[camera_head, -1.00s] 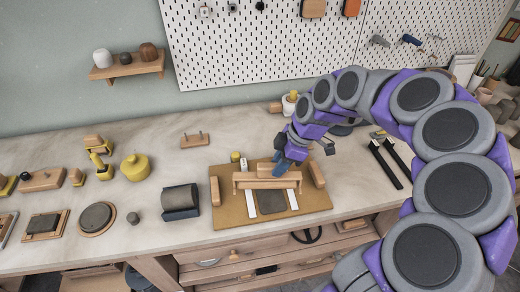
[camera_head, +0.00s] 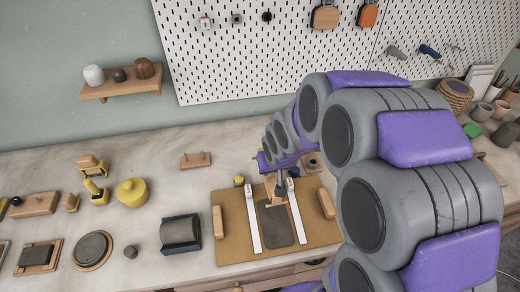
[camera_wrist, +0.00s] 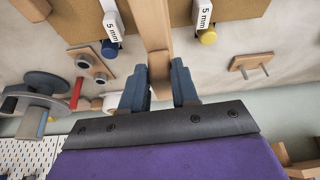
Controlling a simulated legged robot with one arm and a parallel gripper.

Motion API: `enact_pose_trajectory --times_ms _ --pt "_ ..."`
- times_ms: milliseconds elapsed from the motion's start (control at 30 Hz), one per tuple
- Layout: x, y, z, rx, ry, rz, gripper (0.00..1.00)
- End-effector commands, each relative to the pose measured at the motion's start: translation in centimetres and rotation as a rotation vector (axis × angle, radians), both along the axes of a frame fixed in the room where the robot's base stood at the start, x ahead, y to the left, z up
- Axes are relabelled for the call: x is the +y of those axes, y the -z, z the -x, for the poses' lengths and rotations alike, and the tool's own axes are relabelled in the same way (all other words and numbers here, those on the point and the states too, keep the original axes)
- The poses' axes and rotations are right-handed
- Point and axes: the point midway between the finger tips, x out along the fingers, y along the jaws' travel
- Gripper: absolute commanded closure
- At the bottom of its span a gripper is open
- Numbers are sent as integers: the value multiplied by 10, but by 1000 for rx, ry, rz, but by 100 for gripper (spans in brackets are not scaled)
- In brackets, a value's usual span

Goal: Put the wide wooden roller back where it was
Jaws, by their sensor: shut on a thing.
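My gripper (camera_head: 280,188) is over the far part of the tan work board (camera_head: 236,252). In the wrist view my gripper (camera_wrist: 158,88) is shut on a long wooden piece, which I take to be the wide wooden roller (camera_wrist: 155,30). It runs away from the fingers between two white strips marked 5 mm. In the head view the wooden roller (camera_head: 269,190) is partly hidden by the gripper and arm. The strips (camera_head: 252,220) (camera_head: 293,212) flank a grey slab (camera_head: 275,226) on the board.
Wooden blocks (camera_head: 217,221) (camera_head: 326,205) stand at the board's sides. A two-peg wooden stand (camera_head: 195,160) is behind left. A dark roller in a blue cradle (camera_head: 180,233) and a yellow pot (camera_head: 132,192) stand left. A holed wooden block (camera_wrist: 92,66) is near the gripper.

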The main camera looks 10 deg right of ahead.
Motion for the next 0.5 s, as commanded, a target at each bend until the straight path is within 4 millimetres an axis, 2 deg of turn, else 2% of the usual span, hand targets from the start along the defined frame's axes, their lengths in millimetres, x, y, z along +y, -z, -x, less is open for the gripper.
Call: enact_pose_trajectory --times_ms 167,500 --pt "-2 2 -7 -1 39 0 100" --pt "-2 10 -73 0 40 -1 100"
